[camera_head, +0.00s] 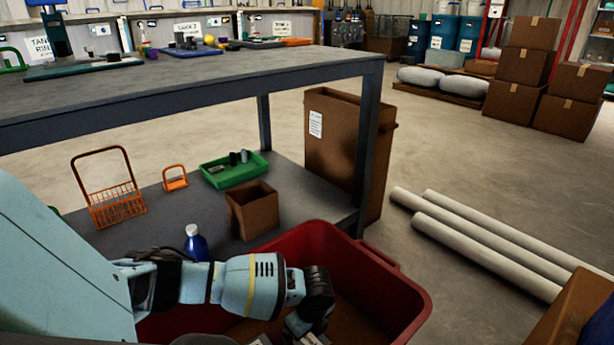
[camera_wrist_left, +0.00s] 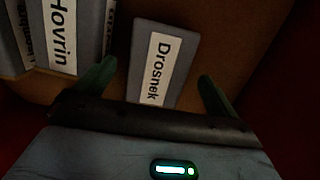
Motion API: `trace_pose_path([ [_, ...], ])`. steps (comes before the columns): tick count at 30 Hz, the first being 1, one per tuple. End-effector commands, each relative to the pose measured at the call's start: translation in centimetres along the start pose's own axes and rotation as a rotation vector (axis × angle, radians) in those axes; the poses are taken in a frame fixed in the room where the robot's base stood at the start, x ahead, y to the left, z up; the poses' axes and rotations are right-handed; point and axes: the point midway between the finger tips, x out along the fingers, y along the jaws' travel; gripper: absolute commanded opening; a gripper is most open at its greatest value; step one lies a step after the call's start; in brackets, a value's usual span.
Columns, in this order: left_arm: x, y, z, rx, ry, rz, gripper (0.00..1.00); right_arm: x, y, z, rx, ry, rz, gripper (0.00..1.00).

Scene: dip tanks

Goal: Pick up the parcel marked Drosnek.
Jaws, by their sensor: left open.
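The Drosnek parcel (camera_wrist_left: 160,66) is a grey box with a white label in the left wrist view, on a brown surface inside the red bin (camera_head: 404,313). My left gripper (camera_wrist_left: 154,84) is open, its two dark green fingers to either side of the parcel's near part, with gaps left and right. Whether the fingertips are level with it or above it I cannot tell. In the head view my left arm reaches down into the bin, and its hand hides most of what lies there. My right gripper is not in view.
A grey parcel marked Hovrin (camera_wrist_left: 62,38) and another label-bearing parcel (camera_wrist_left: 22,35) lie left of Drosnek. The red bin's walls surround the hand. A workbench (camera_head: 190,85) stands behind, its lower shelf holding a brown open box (camera_head: 252,212) and blue bottle (camera_head: 195,243).

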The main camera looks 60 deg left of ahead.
Motion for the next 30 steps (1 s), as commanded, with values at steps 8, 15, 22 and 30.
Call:
trace_pose_path([
  [8,3.9,0.3,-0.5,0.000,-0.002,0.004,0.96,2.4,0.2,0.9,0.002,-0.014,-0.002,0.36],
  [15,4.8,0.2,-0.5,0.000,-0.001,0.000,0.96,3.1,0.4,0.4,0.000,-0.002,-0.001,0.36],
  [22,4.7,0.2,-0.5,0.000,0.000,0.000,0.81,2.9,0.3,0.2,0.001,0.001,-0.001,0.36],
  [30,4.7,0.2,-0.5,0.000,0.000,0.000,0.45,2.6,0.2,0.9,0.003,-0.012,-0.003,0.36],
])
